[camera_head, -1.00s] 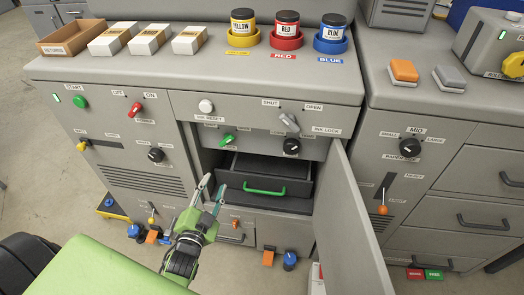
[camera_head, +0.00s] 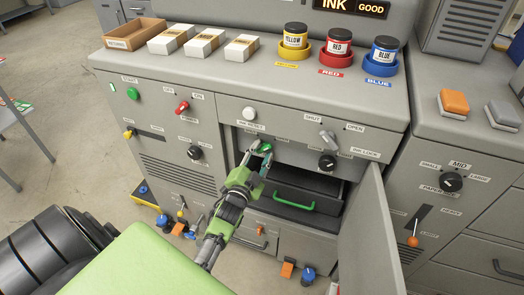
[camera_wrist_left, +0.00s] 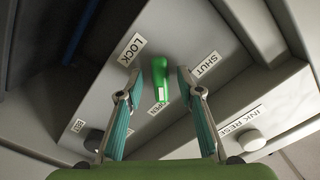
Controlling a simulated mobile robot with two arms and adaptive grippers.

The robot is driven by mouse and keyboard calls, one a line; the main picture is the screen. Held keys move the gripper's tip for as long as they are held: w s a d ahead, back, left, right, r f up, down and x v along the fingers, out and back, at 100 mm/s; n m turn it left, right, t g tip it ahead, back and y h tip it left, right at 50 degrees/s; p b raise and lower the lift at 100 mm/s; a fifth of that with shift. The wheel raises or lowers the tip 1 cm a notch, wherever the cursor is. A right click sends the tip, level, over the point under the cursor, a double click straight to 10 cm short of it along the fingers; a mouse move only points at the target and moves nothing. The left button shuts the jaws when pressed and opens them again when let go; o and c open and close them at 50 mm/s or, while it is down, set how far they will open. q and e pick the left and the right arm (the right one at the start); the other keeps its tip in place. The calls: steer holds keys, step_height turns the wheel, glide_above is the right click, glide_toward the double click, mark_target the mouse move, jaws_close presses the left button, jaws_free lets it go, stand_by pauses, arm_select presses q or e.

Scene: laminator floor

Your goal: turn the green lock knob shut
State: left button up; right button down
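In the wrist view my left gripper (camera_wrist_left: 159,92) is open, one finger on each side of the knob, with a visible gap on both sides. I cannot tell how deep the knob sits between the fingertips. My right gripper is not in view.
Below the knob is the open compartment with a dark drawer and green handle (camera_head: 295,200). Its door (camera_head: 370,240) stands open at the right.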

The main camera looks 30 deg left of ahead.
arm_select(q)
steer(key=shift+w, duration=0.35)
jaws_close()
